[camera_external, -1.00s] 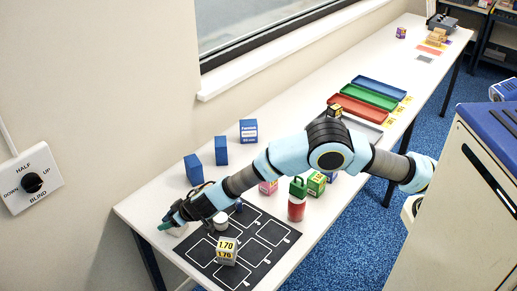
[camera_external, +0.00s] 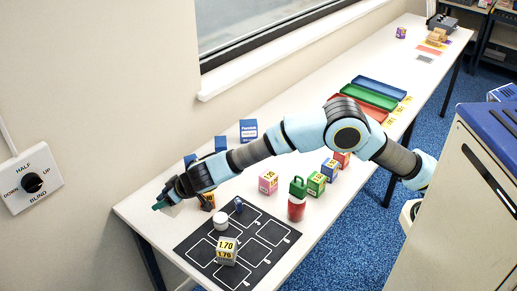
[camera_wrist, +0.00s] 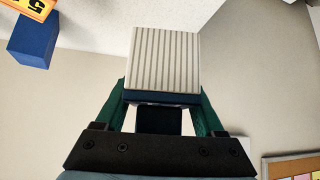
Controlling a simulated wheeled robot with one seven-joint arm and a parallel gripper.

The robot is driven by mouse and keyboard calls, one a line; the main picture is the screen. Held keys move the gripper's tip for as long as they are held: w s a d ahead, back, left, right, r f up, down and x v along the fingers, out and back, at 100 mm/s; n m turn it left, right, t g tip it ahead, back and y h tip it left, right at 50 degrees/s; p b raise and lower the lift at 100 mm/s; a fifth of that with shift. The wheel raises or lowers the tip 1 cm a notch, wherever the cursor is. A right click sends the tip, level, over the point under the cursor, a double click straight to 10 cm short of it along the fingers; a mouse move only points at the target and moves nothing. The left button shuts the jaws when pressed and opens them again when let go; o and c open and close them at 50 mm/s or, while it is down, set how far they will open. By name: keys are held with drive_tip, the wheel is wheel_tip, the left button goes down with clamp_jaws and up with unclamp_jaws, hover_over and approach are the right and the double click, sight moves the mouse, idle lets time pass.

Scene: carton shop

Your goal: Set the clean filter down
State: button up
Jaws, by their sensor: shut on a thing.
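A pale pleated filter (camera_wrist: 163,60) with a dark blue edge sits between the green fingers of my gripper (camera_wrist: 160,105) in the wrist view. The gripper is shut on it and the pleated face is in view. In the external view my gripper (camera_external: 163,202) is at the near left end of the white table (camera_external: 150,220), raised over it. The filter is small and mostly hidden there, so its exact height over the table is hard to tell.
A black mat (camera_external: 247,272) with outlined slots bears a white jar (camera_external: 220,223), a small blue item (camera_external: 239,205) and a 1.70 block (camera_external: 227,254). Blue boxes (camera_external: 248,129) stand along the wall side.

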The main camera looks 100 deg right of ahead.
drive_tip(key=s+a+r+n+b, duration=0.1)
drive_tip(key=s+a+r+b, duration=0.25)
drive_tip(key=s+b, duration=0.6)
drive_tip(key=s+a+f+b, duration=0.1)
drive_tip(key=s+b, duration=0.2)
drive_tip(key=s, duration=0.4)
drive_tip(key=s+a+f+n+y+b, duration=0.1)
drive_tip(key=s+a+b, duration=0.1)
drive_tip(key=s, duration=0.4)
drive_tip(key=s+a+f+b, duration=0.1)
drive_tip(key=s+b, duration=0.2)
drive_tip(key=s, duration=0.4)
drive_tip(key=shift+t, duration=0.4)
wheel_tip(320, 180, down, 5)
drive_tip(key=shift+f+b, duration=0.1)
drive_tip(key=shift+b, duration=1.1)
drive_tip(key=shift+f+b, duration=1.1)
drive_tip(key=shift+f, duration=0.95)
drive_tip(key=shift+f, duration=0.2)
drive_tip(key=o, duration=1.4)
drive_tip(key=shift+c, duration=0.2)
drive_tip(key=shift+r, duration=0.15)
